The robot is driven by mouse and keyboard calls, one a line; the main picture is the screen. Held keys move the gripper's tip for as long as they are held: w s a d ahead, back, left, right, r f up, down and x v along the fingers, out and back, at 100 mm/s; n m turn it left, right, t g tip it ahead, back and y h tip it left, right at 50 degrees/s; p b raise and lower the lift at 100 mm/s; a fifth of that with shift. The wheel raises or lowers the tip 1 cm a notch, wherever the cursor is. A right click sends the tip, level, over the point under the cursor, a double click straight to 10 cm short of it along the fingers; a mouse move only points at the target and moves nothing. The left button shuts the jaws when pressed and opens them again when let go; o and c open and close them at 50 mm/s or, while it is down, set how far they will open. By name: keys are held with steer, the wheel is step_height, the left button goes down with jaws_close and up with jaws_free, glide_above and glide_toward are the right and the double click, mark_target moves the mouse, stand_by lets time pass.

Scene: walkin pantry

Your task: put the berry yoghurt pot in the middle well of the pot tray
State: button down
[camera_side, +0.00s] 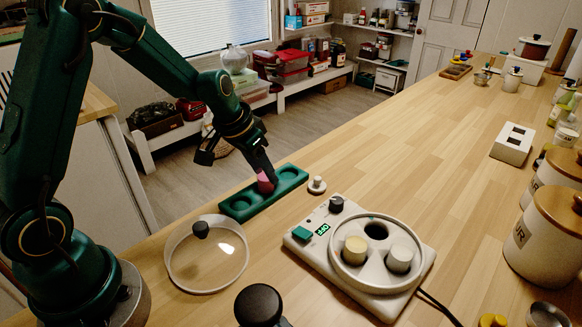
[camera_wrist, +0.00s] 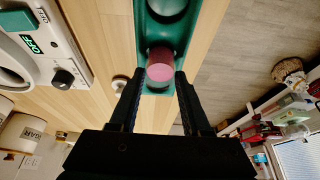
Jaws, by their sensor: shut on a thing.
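The berry yoghurt pot (camera_side: 266,184) is pink and stands over the middle of the green pot tray (camera_side: 240,209). The outer wells at either end of the tray look empty. My gripper (camera_side: 263,172) is shut on the pot from above. In the wrist view the pot (camera_wrist: 160,66) shows between the two dark fingertips (camera_wrist: 159,80), over the green tray (camera_wrist: 150,30). The pot's base is hidden, so I cannot tell whether it rests on the well floor or hangs just above it.
A white yoghurt maker (camera_side: 302,246) with a cream pot (camera_side: 356,249), a pale grey pot (camera_side: 399,259) and one empty hole stands right of the tray. A glass lid (camera_side: 207,262) lies in front of the tray. A small knobbed piece (camera_side: 317,185) sits beside the tray.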

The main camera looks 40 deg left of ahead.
steer(key=shift+f, duration=0.1)
steer(key=shift+c, duration=1.8)
jaws_free()
steer(key=v, duration=1.2)
steer(key=s+d, duration=0.3)
steer(key=s, duration=0.4)
steer(key=s+d+t, duration=0.1)
steer(key=s+d, duration=0.3)
steer(key=s, duration=0.4)
steer(key=shift+s+r, duration=0.25)
steer(key=shift+r, duration=0.1)
